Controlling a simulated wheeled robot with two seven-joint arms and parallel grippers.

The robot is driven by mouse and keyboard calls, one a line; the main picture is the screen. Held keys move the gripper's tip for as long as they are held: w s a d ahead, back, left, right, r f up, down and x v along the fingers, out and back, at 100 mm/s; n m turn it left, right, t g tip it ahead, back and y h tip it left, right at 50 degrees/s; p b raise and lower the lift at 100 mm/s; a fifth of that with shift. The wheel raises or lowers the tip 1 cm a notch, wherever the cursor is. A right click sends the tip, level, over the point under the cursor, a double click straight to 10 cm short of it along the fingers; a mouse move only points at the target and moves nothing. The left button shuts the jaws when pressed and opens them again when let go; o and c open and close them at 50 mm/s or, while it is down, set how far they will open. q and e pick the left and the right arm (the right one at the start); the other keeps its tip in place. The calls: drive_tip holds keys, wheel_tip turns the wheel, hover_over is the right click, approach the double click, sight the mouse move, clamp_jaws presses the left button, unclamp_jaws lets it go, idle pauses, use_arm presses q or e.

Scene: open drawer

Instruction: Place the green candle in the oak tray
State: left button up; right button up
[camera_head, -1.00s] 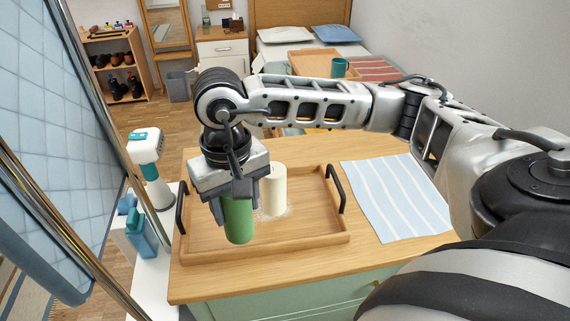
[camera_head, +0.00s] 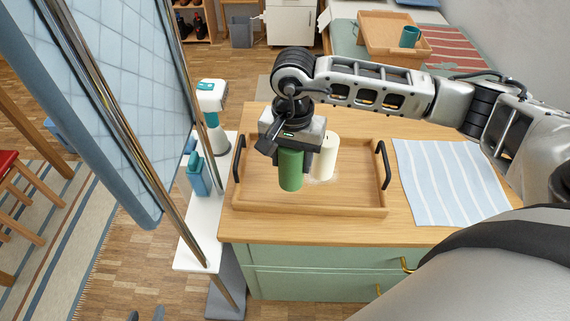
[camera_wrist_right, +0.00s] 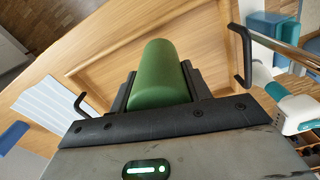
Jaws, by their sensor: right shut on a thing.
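The green candle (camera_head: 291,171) is upright in my right gripper (camera_head: 291,150), in front of and left of a cream candle (camera_head: 325,158). It also shows between the fingers in the right wrist view (camera_wrist_right: 160,72). The oak tray (camera_head: 350,201), with two black handles, lies on the wooden top. The green candle is over the left-middle part of the tray; I cannot tell whether its base touches the tray floor. The right gripper is shut on its upper part.
The cream candle stands inside the tray. A striped cloth (camera_head: 450,182) lies right of the tray on the green dresser (camera_head: 330,285). The tray's right part is clear.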

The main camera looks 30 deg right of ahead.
sight(285, 170)
drive_tip(key=shift+w+a+f, duration=0.2)
drive_tip(key=shift+w+f, duration=0.25)
drive_tip(key=shift+f, duration=0.1)
drive_tip(key=shift+w+a+f, duration=0.15)
drive_tip(key=shift+w+f, duration=0.3)
drive_tip(key=shift+f, duration=0.05)
wheel_tip(285, 170, down, 2)
drive_tip(key=shift+f+p, duration=0.1)
drive_tip(key=shift+p, duration=0.45)
drive_tip(key=shift+f, duration=0.5)
drive_tip(key=shift+f, duration=0.1)
drive_tip(key=o, duration=0.7)
drive_tip(key=shift+f, duration=0.15)
drive_tip(key=o, duration=0.4)
drive_tip(key=shift+o, duration=0.2)
